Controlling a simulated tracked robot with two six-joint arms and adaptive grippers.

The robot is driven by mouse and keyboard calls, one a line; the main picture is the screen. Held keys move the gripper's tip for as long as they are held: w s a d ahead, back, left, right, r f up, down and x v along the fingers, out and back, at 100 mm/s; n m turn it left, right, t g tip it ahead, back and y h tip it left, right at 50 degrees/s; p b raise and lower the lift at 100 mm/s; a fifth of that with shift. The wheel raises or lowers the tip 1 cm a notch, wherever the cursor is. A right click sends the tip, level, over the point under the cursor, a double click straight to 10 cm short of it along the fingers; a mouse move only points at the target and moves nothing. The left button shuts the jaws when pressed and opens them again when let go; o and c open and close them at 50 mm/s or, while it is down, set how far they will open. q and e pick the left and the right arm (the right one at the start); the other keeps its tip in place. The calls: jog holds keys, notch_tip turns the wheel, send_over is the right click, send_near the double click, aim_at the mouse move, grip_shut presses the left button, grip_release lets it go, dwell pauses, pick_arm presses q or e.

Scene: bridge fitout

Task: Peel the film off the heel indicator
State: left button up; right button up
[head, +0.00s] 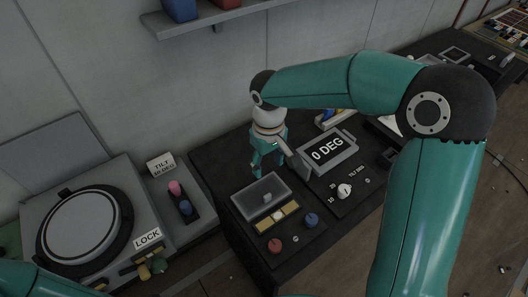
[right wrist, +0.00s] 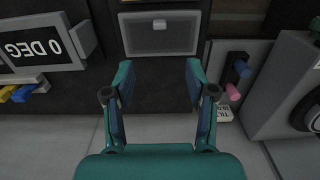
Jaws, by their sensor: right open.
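A grey framed panel (head: 249,200) lies on the dark console, with a small pale tab or knob (head: 267,197) on its grey face; I take it for the heel indicator. No separate clear film edge can be made out. In the right wrist view the panel (right wrist: 140,38) is ahead of the fingertips, with the tab (right wrist: 159,24) near its far edge. My right gripper (head: 267,168) is open and empty, pointing down behind the panel, apart from it. Its spread fingers also show in the right wrist view (right wrist: 159,75). My left gripper is out of view.
A raised "0 DEG" display (head: 327,150) stands close right of my right gripper. A yellow bar (head: 265,222), red knob (head: 274,245), blue knob (head: 311,220) and white dial (head: 344,191) are nearby. A round-topped grey unit (head: 80,225) stands left; a shelf (head: 215,18) hangs above.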

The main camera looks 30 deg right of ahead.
aim_at(268, 196)
notch_tip(268, 196, down, 16)
jog(key=b, duration=0.9)
jog(key=shift+s+d+f, duration=0.1)
jog(key=shift+f, duration=0.15)
grip_shut()
